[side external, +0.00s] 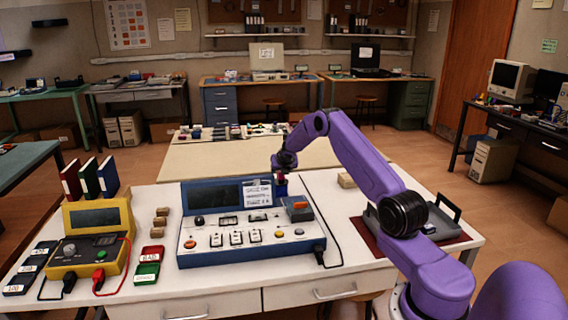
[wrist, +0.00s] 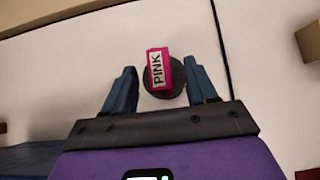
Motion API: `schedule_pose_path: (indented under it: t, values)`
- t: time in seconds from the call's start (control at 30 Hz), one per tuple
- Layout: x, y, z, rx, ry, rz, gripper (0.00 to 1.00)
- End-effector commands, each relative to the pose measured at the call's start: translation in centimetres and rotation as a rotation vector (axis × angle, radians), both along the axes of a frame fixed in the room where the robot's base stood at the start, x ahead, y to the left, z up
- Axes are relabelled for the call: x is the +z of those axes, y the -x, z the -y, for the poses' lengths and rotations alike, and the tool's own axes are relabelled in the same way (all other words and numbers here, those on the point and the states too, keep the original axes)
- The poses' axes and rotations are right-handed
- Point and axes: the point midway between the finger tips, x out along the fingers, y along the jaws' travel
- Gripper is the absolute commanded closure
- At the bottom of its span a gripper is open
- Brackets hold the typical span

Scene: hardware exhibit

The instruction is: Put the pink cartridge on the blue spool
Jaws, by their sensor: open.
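The pink cartridge (wrist: 158,69), with a white "PINK" label, lies on top of a dark round piece (wrist: 151,92) in the wrist view. That piece looks like a spool end, but its colour is too dark to tell as blue. My gripper (wrist: 161,68) is open, with one finger on each side of the cartridge and gaps showing. In the side view my gripper (side external: 284,161) is just above a small pink and blue-purple stack (side external: 281,186) behind the blue console. The parts of that stack are small and partly hidden.
A blue console (side external: 248,221) with an orange-topped block stands in front of the stack. A yellow meter (side external: 97,236) is at left, with small brown blocks (side external: 161,217) beside it. A tan block (side external: 346,180) and a grey tray (side external: 433,222) are at right.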

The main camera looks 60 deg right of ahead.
Motion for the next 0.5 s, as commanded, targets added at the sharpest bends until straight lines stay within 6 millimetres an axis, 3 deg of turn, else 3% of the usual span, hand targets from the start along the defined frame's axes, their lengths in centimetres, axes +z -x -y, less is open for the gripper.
schedule_pose_path:
  t: [0.5]
  values:
    - [4.9,3.4,-3.5,0.001,0.0,0.001,0.43]
